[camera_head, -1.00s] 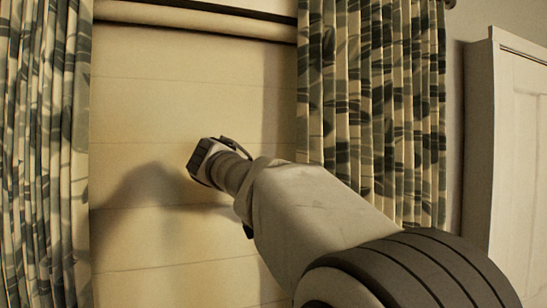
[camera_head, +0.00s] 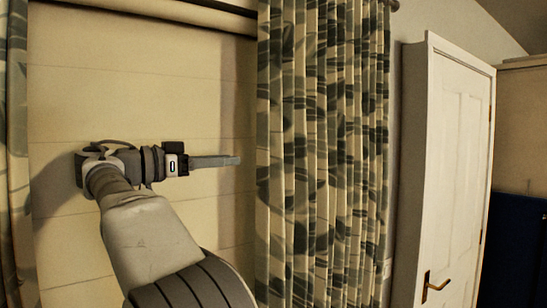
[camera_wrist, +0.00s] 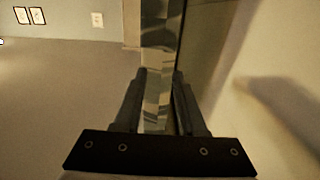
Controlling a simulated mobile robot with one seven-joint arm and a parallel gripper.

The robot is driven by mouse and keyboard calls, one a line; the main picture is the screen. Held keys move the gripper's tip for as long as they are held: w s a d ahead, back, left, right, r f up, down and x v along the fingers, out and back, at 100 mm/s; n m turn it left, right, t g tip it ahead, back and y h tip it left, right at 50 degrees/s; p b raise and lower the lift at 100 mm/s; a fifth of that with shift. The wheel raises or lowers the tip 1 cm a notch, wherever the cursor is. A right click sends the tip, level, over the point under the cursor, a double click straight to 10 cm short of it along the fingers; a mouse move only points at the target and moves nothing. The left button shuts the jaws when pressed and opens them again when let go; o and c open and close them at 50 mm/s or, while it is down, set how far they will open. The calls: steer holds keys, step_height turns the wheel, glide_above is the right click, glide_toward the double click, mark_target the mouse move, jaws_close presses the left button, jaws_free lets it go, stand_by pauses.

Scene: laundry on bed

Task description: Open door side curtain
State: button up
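The door side curtain (camera_head: 320,160), cream with a grey-green leaf pattern, hangs in folds at the right of the window in the head view. In the wrist view, the curtain's edge (camera_wrist: 163,40) appears as an upright strip lined up between the two fingers of my gripper (camera_wrist: 160,76). The fingers stand apart, so the gripper is open. Whether they touch the cloth cannot be told.
A pale blind (camera_head: 150,50) covers the window behind my arm. Another patterned curtain (camera_head: 16,150) hangs at the far left. A white door (camera_head: 452,170) with a handle stands right of the door side curtain. Bare floor (camera_wrist: 65,100) shows in the wrist view.

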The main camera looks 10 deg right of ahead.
mark_target(276, 157)
steer(key=p+x, duration=0.2)
steer(key=x, duration=1.1)
steer(key=shift+a, duration=0.1)
jaws_close()
stand_by(0.9)
